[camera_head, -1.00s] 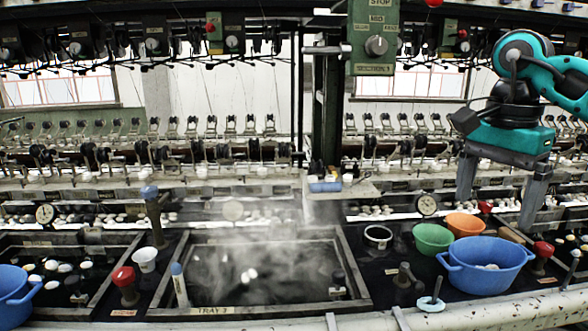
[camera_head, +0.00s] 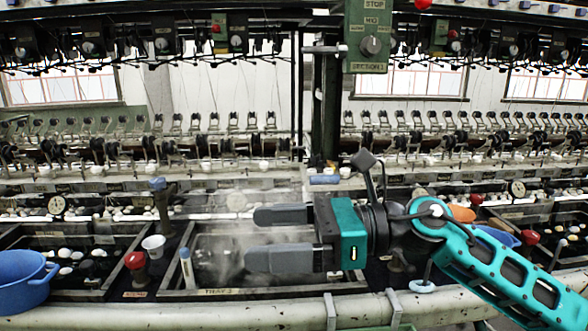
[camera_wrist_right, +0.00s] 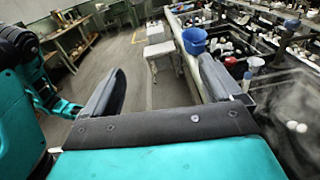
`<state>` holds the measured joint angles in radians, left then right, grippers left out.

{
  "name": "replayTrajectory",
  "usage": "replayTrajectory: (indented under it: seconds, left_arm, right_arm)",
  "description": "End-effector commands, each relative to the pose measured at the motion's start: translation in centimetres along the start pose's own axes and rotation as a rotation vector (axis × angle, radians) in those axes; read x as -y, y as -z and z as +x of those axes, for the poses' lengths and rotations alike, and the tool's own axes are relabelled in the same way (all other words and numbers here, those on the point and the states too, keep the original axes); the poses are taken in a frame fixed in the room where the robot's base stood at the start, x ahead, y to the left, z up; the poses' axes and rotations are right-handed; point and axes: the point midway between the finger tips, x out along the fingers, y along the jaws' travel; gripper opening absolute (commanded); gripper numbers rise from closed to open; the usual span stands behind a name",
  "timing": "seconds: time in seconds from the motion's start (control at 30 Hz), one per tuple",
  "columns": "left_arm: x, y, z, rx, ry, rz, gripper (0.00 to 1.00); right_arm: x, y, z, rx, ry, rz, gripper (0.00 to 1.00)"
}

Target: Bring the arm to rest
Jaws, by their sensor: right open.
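My right gripper (camera_head: 268,236) is open and empty in the head view. It points left over the middle steaming basin (camera_head: 175,285), above its water and hiding part of it. My right arm comes in from the lower right. In the right wrist view my right gripper (camera_wrist_right: 158,95) shows its two grey fingers spread wide, with nothing between them but a view of the floor and stools. My left gripper is in neither view.
A blue tub (camera_head: 22,283) stands at the far left. A red-topped knob (camera_head: 135,262), a white cup (camera_head: 153,246) and a blue-topped post (camera_head: 160,200) stand left of the basin. An orange bowl (camera_head: 461,214) and another blue tub (camera_head: 502,237) are partly hidden behind my right arm.

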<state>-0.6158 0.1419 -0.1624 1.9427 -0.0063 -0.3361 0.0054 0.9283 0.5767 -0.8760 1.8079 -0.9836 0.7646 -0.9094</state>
Motion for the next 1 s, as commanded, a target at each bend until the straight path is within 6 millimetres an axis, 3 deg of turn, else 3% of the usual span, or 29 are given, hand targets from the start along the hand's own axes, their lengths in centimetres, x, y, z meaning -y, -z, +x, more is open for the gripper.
replayTrajectory:
  seconds: [0.07, 0.2, 0.27, 0.37, 0.47, 0.57, 0.67, 0.7, 0.83, 0.87, 1.0]
  left_arm:
    - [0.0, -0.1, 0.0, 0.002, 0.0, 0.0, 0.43]
    - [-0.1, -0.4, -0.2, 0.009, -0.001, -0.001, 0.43]
    - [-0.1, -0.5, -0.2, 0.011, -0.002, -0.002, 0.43]
    - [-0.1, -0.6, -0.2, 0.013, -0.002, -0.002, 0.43]
    - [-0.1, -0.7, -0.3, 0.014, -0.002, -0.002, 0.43]
    - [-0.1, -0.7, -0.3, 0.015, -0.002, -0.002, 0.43]
    - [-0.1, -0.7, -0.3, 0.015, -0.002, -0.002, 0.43]
    - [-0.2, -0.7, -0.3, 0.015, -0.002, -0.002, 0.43]
    - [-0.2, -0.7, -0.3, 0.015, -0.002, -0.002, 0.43]
    - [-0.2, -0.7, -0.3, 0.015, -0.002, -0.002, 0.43]
    - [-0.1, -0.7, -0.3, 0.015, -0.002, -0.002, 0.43]
  right_arm:
    - [-0.2, -1.5, 0.6, 0.217, 0.058, 0.192, 0.92]
    - [1.4, -3.1, -1.3, 0.573, 0.186, 0.556, 0.92]
    - [2.5, -2.8, -2.9, 0.719, 0.247, 0.723, 0.92]
    - [4.2, -0.9, -6.1, 0.954, 0.357, 1.009, 0.92]
    - [5.3, 2.9, -9.7, 1.178, 0.483, 1.299, 0.92]
    - [5.2, 8.2, -13.2, 1.394, 0.625, 1.586, 0.92]
    - [3.3, 14.6, -16.2, 1.601, 0.793, 1.863, 0.92]
    - [2.1, 17.1, -17.2, 1.681, 0.866, 1.968, 0.92]
    - [-2.9, 23.9, -19.4, 1.895, 1.105, 2.236, 0.92]
    - [-4.0, 25.0, -19.7, -1.857, -1.108, -2.194, 0.92]
    - [-8.9, 28.9, -20.6, -1.678, -1.102, -1.973, 0.92]
